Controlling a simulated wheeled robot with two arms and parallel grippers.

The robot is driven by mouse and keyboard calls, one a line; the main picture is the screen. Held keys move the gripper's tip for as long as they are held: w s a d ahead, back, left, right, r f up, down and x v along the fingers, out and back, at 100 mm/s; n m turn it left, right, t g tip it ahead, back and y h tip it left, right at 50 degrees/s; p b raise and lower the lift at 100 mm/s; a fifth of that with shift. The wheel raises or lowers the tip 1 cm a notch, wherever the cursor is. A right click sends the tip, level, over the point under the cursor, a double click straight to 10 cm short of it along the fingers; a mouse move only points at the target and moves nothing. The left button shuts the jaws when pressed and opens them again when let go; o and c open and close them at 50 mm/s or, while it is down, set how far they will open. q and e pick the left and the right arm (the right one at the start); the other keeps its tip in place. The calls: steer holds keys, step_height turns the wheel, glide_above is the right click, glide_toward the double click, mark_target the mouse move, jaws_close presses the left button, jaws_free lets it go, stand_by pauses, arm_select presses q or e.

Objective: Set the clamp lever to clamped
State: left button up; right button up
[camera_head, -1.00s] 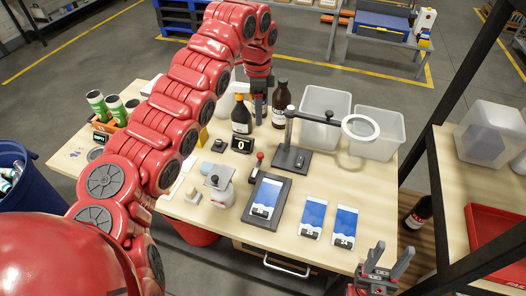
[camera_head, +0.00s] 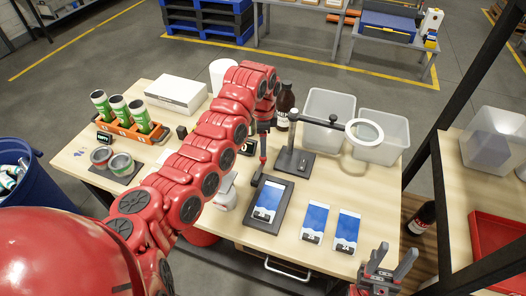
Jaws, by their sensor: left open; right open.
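The clamp lever (camera_head: 259,174) is a small dark lever with a red knob at the upper left corner of a dark plate (camera_head: 280,219). A blue and white printed sheet (camera_head: 268,200) lies on that plate. The lever stands roughly upright in the picture. My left gripper (camera_head: 262,128) points down just above the red knob in the picture; I cannot tell whether it touches it. The fingers are small and partly hidden by the arm. My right gripper (camera_head: 379,262) is open and empty at the front right table edge, pointing up.
A ring magnifier (camera_head: 364,131) on a dark stand is right of the lever. Two blue and white sheets (camera_head: 314,222) lie right of the plate. Clear bins (camera_head: 328,104) stand at the back. Green cans (camera_head: 139,116) sit in an orange rack at left.

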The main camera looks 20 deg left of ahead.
arm_select(q)
steer(key=p, duration=0.2)
glide_above(260, 167)
steer(key=w, duration=0.2)
steer(key=f, duration=0.4)
steer(key=shift+d+f, duration=0.2)
steer(key=shift+f, duration=0.65)
jaws_close()
